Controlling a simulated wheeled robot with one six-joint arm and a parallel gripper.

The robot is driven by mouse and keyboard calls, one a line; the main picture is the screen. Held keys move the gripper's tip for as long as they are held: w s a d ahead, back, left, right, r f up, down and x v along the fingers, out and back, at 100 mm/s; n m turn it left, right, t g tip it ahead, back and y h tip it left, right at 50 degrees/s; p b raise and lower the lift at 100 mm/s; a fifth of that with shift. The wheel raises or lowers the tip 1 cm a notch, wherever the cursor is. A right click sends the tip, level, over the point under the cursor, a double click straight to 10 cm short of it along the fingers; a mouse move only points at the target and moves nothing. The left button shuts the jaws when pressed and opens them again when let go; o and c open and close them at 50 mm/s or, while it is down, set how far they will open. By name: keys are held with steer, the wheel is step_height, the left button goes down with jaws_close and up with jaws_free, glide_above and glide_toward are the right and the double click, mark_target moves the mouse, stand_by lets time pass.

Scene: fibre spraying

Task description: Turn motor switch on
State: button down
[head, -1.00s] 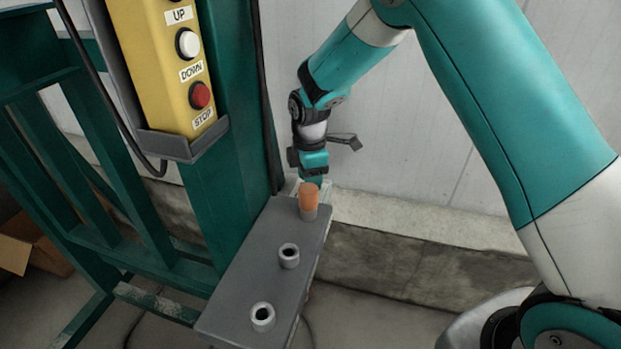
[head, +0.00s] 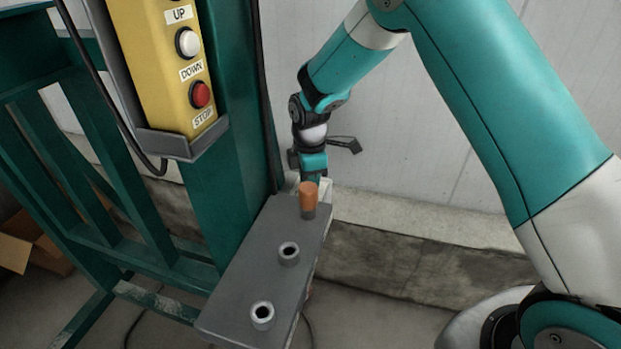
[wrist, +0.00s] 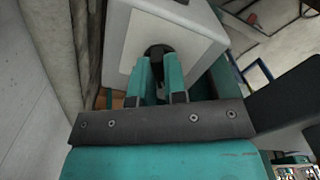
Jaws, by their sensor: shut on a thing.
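In the wrist view my gripper (wrist: 162,78) has its two teal fingers close together on a small black switch knob (wrist: 160,56). The knob sits on the face of a light grey box (wrist: 190,22), which I take to be the motor switch box. The fingers hide part of the knob, and I cannot read its position. In the head view my gripper (head: 313,172) is behind the far end of a grey shelf (head: 262,262), and the fingertips and the knob are hidden there.
An orange cylinder (head: 308,196) stands in a holder at the shelf's far end, right in front of my gripper. Two empty ring holders sit nearer. A yellow control box (head: 155,60) with buttons hangs on the green frame (head: 222,190) to the left. A concrete wall stands behind.

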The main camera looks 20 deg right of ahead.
steer(key=m, duration=0.3)
steer(key=shift+s+m+p, duration=0.1)
steer(key=shift+m+p, duration=0.2)
steer(key=m, duration=0.3)
steer(key=shift+m, duration=0.4)
steer(key=m, duration=0.5)
steer(key=shift+s+a+m+p, duration=0.1)
steer(key=shift+m+p, duration=0.3)
steer(key=shift+m, duration=0.3)
steer(key=c, duration=1.2)
jaws_free()
steer(key=shift+o, duration=0.2)
